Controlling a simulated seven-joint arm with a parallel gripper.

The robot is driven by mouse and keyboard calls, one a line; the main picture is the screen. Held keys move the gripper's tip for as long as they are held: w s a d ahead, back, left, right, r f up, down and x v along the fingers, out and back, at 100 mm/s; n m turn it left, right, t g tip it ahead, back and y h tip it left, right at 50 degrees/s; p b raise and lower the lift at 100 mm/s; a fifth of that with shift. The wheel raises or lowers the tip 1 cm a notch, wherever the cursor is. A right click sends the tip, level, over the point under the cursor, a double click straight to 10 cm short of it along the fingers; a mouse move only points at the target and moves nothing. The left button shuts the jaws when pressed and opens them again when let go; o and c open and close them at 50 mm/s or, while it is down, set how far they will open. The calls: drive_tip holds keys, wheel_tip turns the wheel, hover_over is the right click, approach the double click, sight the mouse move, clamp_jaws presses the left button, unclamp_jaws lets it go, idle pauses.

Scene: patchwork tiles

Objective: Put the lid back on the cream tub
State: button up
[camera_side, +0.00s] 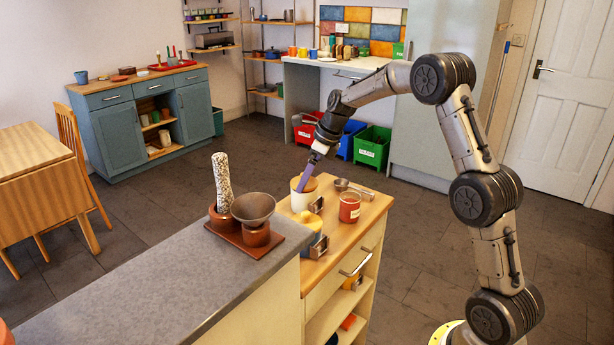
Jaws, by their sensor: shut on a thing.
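The cream tub (299,202) stands upright near the far left end of the wooden worktop. A round tan lid (311,184) is at its mouth, directly above or on the rim. I cannot tell whether the lid sits flat on the rim or is held just above it. My gripper (302,184) comes down from the upper right with its purple fingers shut at the lid. The fingers hide part of the lid, including where they grip it.
A red labelled jar (349,207), a metal scoop (352,187) and a blue pot with a yellow top (312,232) are close by. Bare wood lies near the worktop's right edge.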

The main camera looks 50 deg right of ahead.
idle(0.3)
drive_tip(key=o, duration=1)
drive_tip(key=shift+r, duration=0.1)
drive_tip(key=shift+r, duration=3.4)
clamp_jaws()
drive_tip(key=shift+f, duration=2.25)
